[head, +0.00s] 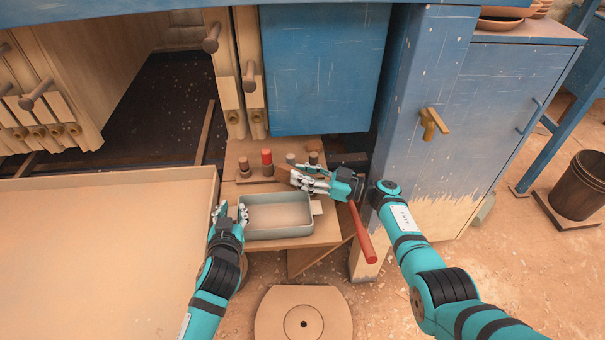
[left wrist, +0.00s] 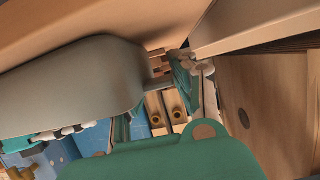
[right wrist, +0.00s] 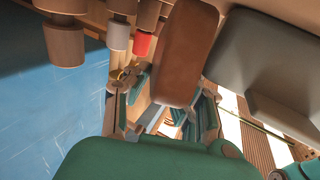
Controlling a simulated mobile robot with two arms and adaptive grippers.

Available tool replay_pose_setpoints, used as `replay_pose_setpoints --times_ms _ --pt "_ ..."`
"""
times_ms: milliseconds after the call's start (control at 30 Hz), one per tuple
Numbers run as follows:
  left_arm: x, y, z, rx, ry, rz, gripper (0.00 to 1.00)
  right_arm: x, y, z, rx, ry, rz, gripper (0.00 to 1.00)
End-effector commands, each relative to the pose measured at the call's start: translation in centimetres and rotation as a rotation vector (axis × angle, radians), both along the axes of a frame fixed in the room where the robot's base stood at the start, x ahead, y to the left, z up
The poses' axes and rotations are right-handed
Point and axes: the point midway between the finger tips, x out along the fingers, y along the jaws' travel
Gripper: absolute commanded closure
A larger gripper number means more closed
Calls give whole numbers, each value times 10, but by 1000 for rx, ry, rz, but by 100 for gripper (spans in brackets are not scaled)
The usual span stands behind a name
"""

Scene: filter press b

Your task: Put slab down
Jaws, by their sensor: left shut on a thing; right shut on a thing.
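A grey-green tray (head: 302,234) with a tan inside sits at the front of the wooden table; it also shows in the left wrist view (left wrist: 65,85). My left gripper (head: 230,217) is at the tray's left end and shut on its wall. My right gripper (head: 305,181) is behind the tray, shut on a brown block with rounded edges (right wrist: 187,45). In the head view only a small brown end shows left of the fingers. I cannot tell whether the block touches the table.
Several pegs stand behind my right gripper, one with a red top (head: 267,161). A red handle (head: 362,232) slants down right of the tray. A large tan pan (head: 100,250) lies left. A blue cabinet (head: 430,100) stands right. A round disc (head: 303,322) lies in front.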

Motion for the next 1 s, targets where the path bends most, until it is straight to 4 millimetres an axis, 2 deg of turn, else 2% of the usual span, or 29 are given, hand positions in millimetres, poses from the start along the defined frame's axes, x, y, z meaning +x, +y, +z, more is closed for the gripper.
replay_pose_setpoints --times_ms 133,167,333,667,767,1000 --pt "0 0 0 1 0 0 100 0 0 -1 1 1 0 100" --pt "0 0 0 1 0 0 100 0 0 -3 -1 1 1 77" --pt "0 0 0 1 0 0 100 0 0 -3 -1 1 0 55" --pt "0 0 0 1 0 0 100 0 0 -1 0 0 0 55" --pt "0 0 0 0 0 0 100 -3 -11 -2 -3 1 -3 55" --pt "0 0 0 0 0 0 100 -20 -59 -5 -6 2 -2 55"
